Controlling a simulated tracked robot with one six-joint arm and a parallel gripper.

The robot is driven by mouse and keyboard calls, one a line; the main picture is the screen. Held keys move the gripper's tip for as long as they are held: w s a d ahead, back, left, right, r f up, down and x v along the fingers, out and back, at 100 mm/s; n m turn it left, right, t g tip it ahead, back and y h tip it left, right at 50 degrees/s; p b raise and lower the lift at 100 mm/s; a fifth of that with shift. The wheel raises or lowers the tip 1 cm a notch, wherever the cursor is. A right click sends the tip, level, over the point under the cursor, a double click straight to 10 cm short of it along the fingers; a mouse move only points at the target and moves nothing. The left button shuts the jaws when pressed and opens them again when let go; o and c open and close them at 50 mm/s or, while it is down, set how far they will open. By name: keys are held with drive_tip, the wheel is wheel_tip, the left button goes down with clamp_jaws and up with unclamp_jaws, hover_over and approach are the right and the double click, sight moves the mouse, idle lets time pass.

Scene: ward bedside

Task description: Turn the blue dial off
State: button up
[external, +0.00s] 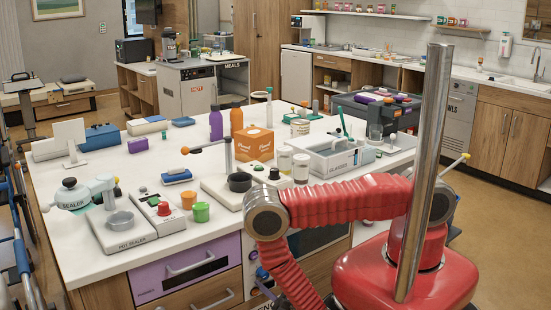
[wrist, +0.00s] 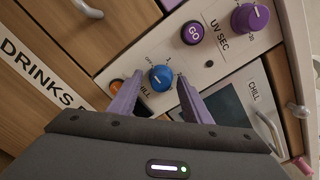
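The blue dial (wrist: 160,77) sits on a pale control panel in the wrist view, with small markings around it and CHILL lettering below. A pale mark shows on its face, but its exact setting is too small to read. My gripper (wrist: 162,79) is open, with one purple finger on each side of the dial. The dial shows between the fingertips; I cannot tell whether they touch it. In the external view the blue dial (external: 262,272) shows on the counter front, left of my red arm.
A purple GO button (wrist: 193,33) and a larger purple UV SEC knob (wrist: 249,17) are right of the dial. An orange indicator (wrist: 116,86) is close by the left finger. A dark window (wrist: 215,101) lies below right. The counter top (external: 95,260) holds many items.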

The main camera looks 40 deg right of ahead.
drive_tip(key=shift+s, duration=0.1)
drive_tip(key=s, duration=1.3)
drive_tip(key=shift+s, duration=0.3)
idle(0.7)
idle(0.6)
drive_tip(key=w+d+r+m+g+h, duration=0.2)
drive_tip(key=d+r+m+g+h, duration=0.25)
drive_tip(key=r+m, duration=0.3)
drive_tip(key=w+d+r+m+g+h, duration=0.25)
drive_tip(key=r+m+g, duration=0.25)
drive_tip(key=r+m, duration=0.3)
drive_tip(key=w+d+r+m+g+h, duration=0.2)
drive_tip(key=d+r+m+g+h, duration=0.4)
drive_tip(key=m, duration=0.4)
drive_tip(key=s+d+r+m+t+y, duration=0.1)
drive_tip(key=d+r+m+y, duration=0.1)
drive_tip(key=r+m+y, duration=0.2)
drive_tip(key=s+d+r+m+t+y, duration=0.1)
drive_tip(key=d+r+m+y, duration=0.2)
drive_tip(key=r+m, duration=0.6)
drive_tip(key=d+r+m+t+y, duration=0.1)
drive_tip(key=d+r+m+y, duration=0.2)
drive_tip(key=r+m+y, duration=0.3)
wheel_tip(320, 180, up, 5)
drive_tip(key=shift+s+r, duration=0.1)
drive_tip(key=shift+s, duration=0.3)
